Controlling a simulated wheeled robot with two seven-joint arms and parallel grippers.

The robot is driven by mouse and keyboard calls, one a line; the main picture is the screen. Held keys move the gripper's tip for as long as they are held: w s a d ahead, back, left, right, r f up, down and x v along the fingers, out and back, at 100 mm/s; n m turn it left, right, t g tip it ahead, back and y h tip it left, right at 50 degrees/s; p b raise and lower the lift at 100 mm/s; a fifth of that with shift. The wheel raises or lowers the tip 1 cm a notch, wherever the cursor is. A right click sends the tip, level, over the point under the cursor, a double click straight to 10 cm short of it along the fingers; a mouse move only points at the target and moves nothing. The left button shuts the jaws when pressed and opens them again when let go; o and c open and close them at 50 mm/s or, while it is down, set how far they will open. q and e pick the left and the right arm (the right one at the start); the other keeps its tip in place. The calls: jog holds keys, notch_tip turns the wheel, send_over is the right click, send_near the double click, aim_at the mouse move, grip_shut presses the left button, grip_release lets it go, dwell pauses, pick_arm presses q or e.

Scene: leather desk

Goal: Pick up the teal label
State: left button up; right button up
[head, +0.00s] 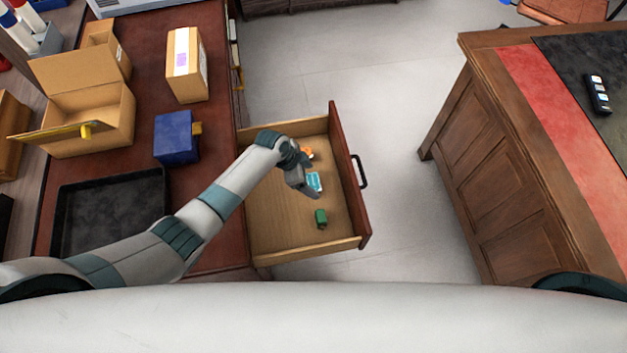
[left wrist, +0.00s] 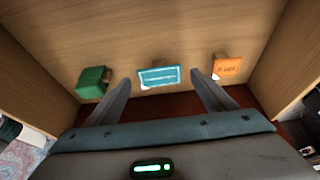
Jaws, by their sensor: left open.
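The teal label (head: 314,182) lies in the open wooden drawer (head: 275,215). In the left wrist view the teal label (left wrist: 160,77) is a flat rectangle with pale markings, just beyond and between my fingertips. My left gripper (head: 304,190) reaches into the drawer from the left, beside the label. In the left wrist view its two fingers (left wrist: 160,84) are spread apart with nothing held between them. My right gripper is not in view.
An orange label (left wrist: 227,67) and a green block (left wrist: 92,82) lie on either side in the drawer. The drawer walls surround them. A blue box (head: 176,138), cardboard boxes (head: 187,66) and a black tray (head: 62,210) stand on the desk to the left.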

aim_at(309, 182)
pick_arm(q)
jog(key=shift+c, duration=0.4)
jog(key=c, duration=1.1)
jog(key=shift+o, duration=0.2)
jog(key=shift+r, duration=0.1)
notch_tip(309, 182, up, 10)
jog(key=b, duration=0.1)
